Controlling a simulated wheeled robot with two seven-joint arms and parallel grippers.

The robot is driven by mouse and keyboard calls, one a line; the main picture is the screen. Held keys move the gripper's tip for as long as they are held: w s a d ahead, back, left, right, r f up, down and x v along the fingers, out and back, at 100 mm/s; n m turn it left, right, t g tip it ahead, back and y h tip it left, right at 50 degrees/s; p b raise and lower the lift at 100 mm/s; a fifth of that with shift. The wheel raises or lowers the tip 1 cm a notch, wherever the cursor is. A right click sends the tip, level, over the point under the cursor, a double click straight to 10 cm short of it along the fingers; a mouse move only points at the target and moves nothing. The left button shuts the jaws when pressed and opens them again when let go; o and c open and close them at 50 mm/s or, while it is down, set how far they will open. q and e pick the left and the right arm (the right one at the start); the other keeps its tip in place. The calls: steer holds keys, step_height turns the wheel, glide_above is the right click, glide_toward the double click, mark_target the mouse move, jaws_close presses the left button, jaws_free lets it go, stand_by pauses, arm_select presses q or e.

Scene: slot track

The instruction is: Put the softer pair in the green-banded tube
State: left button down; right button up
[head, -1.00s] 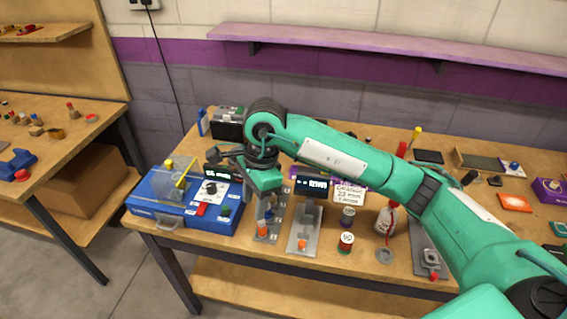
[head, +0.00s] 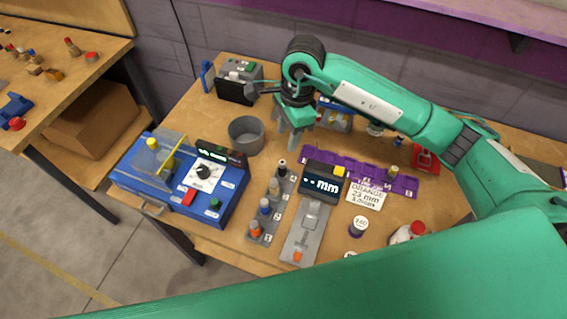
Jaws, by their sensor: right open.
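My right gripper (head: 292,143) points down over the back middle of the table, fingers apart and empty. A small round pot (head: 358,226) with a white lid marked 140 stands right of the gauge. A grey stand (head: 257,221) holds several small cylinders with coloured parts, one orange (head: 256,229) and one blue (head: 265,206). A grey gauge (head: 307,222) with a display reading mm stands beside it. Which pair is softer cannot be told.
A blue machine (head: 228,200) with a clear yellow-edged guard stands at left. A grey bowl (head: 246,135) is behind it. A purple strip (head: 405,184) and a white card (head: 364,195) are at right. A white bottle with a red cap (head: 418,227) stands near my arm.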

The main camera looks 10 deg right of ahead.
mark_target(283, 162)
steer(key=f, duration=0.3)
steer(key=f+p, duration=0.1)
steer(key=shift+a+f, duration=0.25)
steer(key=shift+f, duration=0.05)
steer(key=f, duration=0.1)
steer(key=f+p, duration=0.2)
steer(key=f, duration=0.1)
steer(key=shift+s+a, duration=0.2)
steer(key=shift+s, duration=0.05)
steer(key=shift+a+f, duration=0.1)
steer(key=shift+f, duration=0.3)
arm_select(q)
steer(key=r, duration=0.2)
steer(key=w+r, duration=0.1)
steer(key=shift+d+r, duration=0.35)
steer(key=shift+r, duration=0.05)
arm_select(e)
steer(key=shift+c, duration=0.2)
arm_select(q)
steer(key=shift+a, duration=0.1)
arm_select(e)
jaws_close()
